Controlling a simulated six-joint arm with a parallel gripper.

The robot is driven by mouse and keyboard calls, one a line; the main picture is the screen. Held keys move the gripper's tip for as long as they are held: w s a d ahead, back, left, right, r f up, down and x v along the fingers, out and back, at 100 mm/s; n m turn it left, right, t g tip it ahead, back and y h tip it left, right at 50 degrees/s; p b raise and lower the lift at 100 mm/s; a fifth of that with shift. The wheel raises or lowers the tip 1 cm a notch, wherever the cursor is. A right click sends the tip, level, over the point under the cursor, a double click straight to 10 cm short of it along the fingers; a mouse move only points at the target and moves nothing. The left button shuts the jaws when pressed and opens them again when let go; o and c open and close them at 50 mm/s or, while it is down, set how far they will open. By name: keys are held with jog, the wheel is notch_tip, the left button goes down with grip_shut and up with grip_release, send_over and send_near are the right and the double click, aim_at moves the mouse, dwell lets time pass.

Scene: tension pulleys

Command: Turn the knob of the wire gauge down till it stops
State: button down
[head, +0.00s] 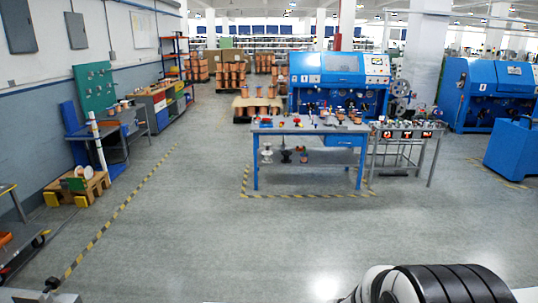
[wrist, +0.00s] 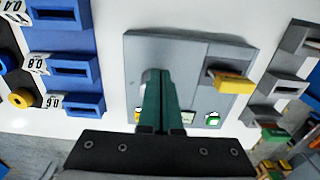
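In the wrist view a grey panel (wrist: 190,50) lies in front of my gripper on a white surface. It seems to be the wire gauge, but I cannot be sure. A pale rounded part (wrist: 147,78), perhaps the knob, shows just behind the fingertips and is mostly hidden. My gripper (wrist: 160,80) has dark green fingers close together over this part. I cannot tell whether they hold it. A yellow piece (wrist: 230,80) sticks out of a slot at the panel's right. In the head view neither gripper nor gauge can be made out.
Blue holders (wrist: 68,68) labelled 0.4, 0.8 and 0.6 stand left of the panel; grey holders (wrist: 288,83) stand right. In the head view a blue workbench (head: 305,130) with small items stands ahead beside a metal table (head: 400,135). The floor before them is clear.

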jog(key=shift+s+a+r, duration=0.15)
jog(key=shift+s, duration=0.1)
notch_tip(320, 180, up, 6)
jog(key=shift+f, duration=0.15)
jog(key=d+f, duration=0.1)
jog(key=f, duration=0.3)
jog(key=d+f, duration=0.1)
jog(key=f, duration=0.1)
jog(key=shift+w+d, duration=0.1)
jog(key=shift+d, duration=0.25)
jog(key=shift+w+a, duration=0.15)
jog(key=shift+w, duration=0.15)
dwell(0.6)
jog(key=shift+s+a, duration=0.1)
jog(key=shift+a, duration=0.2)
